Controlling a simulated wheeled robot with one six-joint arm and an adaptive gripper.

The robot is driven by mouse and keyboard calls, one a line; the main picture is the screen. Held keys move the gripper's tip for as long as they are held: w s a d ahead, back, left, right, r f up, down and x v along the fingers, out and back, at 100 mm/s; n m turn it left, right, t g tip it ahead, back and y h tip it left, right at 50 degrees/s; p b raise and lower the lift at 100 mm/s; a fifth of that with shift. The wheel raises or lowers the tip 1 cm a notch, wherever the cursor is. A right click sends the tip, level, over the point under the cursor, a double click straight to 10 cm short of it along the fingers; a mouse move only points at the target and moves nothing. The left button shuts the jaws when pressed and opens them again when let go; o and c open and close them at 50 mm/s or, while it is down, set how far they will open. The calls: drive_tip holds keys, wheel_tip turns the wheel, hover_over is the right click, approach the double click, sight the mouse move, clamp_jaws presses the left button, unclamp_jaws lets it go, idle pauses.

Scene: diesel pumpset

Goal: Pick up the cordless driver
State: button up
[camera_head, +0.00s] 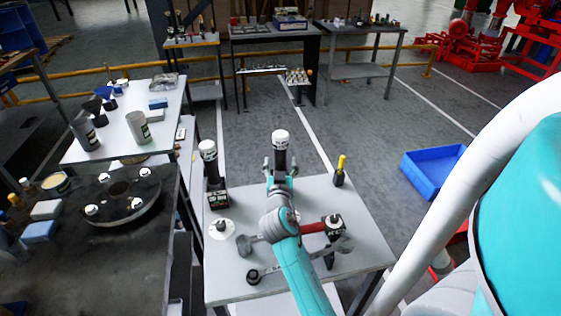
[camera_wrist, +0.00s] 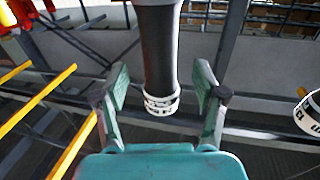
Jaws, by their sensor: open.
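A dark upright cylindrical tool with a white lettered top (camera_head: 280,150) stands at the back middle of the grey table; I take it for the cordless driver, but its lower part is hidden by my gripper. In the wrist view its dark body and white lettered end (camera_wrist: 160,75) lie between my fingers, with gaps showing on both sides. My gripper (camera_head: 279,170) is open around it; the wrist view shows both fingers (camera_wrist: 163,92) apart. A similar dark tool with a white top (camera_head: 208,165) stands to the left, and its white end shows in the wrist view (camera_wrist: 310,115).
A dark bench (camera_head: 100,270) stands left. A blue bin (camera_head: 432,170) lies right.

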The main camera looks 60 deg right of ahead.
sight(280, 159)
drive_tip(key=x, duration=0.4)
drive_tip(key=shift+w+d, duration=0.1)
drive_tip(key=shift+d, duration=0.1)
clamp_jaws()
